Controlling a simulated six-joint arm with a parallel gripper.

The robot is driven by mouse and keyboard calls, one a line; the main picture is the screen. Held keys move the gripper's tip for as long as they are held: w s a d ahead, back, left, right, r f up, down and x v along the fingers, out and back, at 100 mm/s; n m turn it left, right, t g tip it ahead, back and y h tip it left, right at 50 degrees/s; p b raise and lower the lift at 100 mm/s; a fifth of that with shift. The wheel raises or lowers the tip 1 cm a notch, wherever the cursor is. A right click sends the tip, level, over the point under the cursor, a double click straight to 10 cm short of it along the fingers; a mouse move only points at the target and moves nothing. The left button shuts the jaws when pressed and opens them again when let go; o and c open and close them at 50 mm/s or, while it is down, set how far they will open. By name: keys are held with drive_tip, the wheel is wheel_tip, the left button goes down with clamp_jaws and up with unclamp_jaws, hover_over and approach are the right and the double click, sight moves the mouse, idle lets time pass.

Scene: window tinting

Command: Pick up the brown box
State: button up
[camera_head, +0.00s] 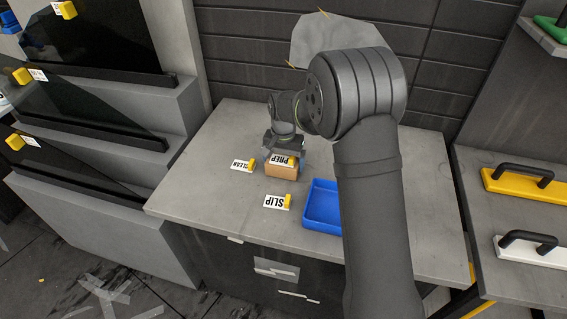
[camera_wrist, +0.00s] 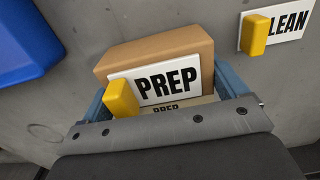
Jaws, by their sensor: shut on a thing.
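The brown box (camera_head: 281,170) sits at the middle of the grey worktop, below my gripper (camera_head: 283,150) in the head view. In the wrist view the brown box (camera_wrist: 158,55) lies between the two blue-grey fingers of my gripper (camera_wrist: 160,92). The gripper is shut on the box. A white PREP card (camera_wrist: 166,82) with a yellow clip stands at the near face of the box. Whether the box touches the worktop is hard to tell.
A CLEAN card (camera_head: 242,165) lies left of the box and a SLIP card (camera_head: 277,202) in front. A blue tray (camera_head: 321,222) is at the right, partly hidden by my arm. The left part of the worktop (camera_head: 190,190) is clear.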

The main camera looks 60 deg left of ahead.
sight(321, 211)
drive_tip(key=shift+r, duration=0.75)
wheel_tip(321, 211, up, 3)
drive_tip(key=shift+f, duration=0.2)
drive_tip(key=w+d+r, duration=0.6)
drive_tip(key=w+d, duration=0.2)
drive_tip(key=w+d+r, duration=0.1)
drive_tip(key=w+d, duration=0.2)
drive_tip(key=d, duration=2.2)
drive_tip(key=s+a+f, duration=0.1)
drive_tip(key=a+f, duration=0.1)
drive_tip(key=a, duration=0.1)
drive_tip(key=s+a+f, duration=0.2)
drive_tip(key=a, duration=0.1)
drive_tip(key=s+a+f, duration=0.1)
drive_tip(key=a+f, duration=0.1)
drive_tip(key=a, duration=0.1)
drive_tip(key=shift+s+a+f, duration=0.25)
drive_tip(key=shift+a+f, duration=0.1)
drive_tip(key=shift+a, duration=0.05)
drive_tip(key=shift+f, duration=1.95)
